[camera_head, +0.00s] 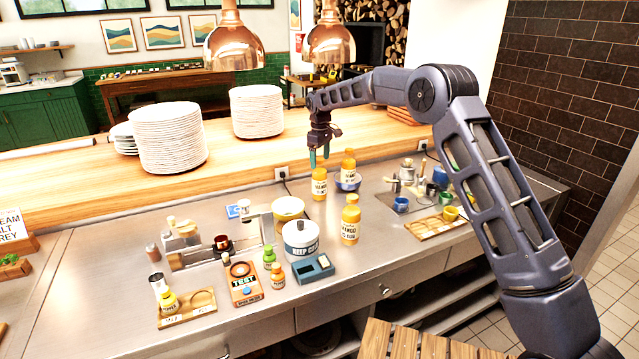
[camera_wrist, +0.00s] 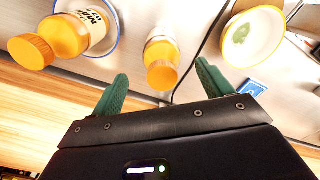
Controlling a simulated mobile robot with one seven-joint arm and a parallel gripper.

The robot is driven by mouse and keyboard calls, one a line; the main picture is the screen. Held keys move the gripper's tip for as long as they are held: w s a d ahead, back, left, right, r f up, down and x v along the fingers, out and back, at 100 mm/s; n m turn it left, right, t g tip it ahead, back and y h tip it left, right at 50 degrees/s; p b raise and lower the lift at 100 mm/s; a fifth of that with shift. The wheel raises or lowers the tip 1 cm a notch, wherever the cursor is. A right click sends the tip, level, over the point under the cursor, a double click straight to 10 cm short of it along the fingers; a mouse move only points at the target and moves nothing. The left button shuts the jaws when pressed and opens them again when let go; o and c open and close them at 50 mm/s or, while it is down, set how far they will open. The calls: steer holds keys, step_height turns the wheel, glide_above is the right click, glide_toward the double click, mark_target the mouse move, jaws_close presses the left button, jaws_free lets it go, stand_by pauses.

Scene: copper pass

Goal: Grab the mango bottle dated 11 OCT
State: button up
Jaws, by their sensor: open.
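Three orange-yellow bottles with pale labels stand on the steel counter side. One bottle (camera_head: 319,186) is directly below my gripper (camera_head: 319,160); its orange cap and body (camera_wrist: 161,62) show between the fingers in the wrist view. A second bottle (camera_head: 348,167) stands in a blue-and-white bowl (camera_head: 350,184); in the wrist view this bottle (camera_wrist: 68,35) lies left of the fingers, its label starting "MA". A third bottle (camera_head: 350,224) stands nearer the front. The dates are too small or turned away to read surely. My gripper (camera_wrist: 162,73) is open and empty, green fingers apart.
A pale yellow-rimmed bowl (camera_head: 288,207) and a lidded white pot (camera_head: 301,240) stand left of the bottles. Small sauce bottles (camera_head: 269,258) and a TEST box (camera_head: 244,283) are front left. A raised wooden ledge (camera_head: 70,204) runs behind.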

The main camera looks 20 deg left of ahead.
mark_target(320, 168)
step_height(320, 168, down, 5)
steer(key=shift+s+a+r, duration=0.1)
steer(key=shift+s, duration=0.05)
jaws_close()
stand_by(0.4)
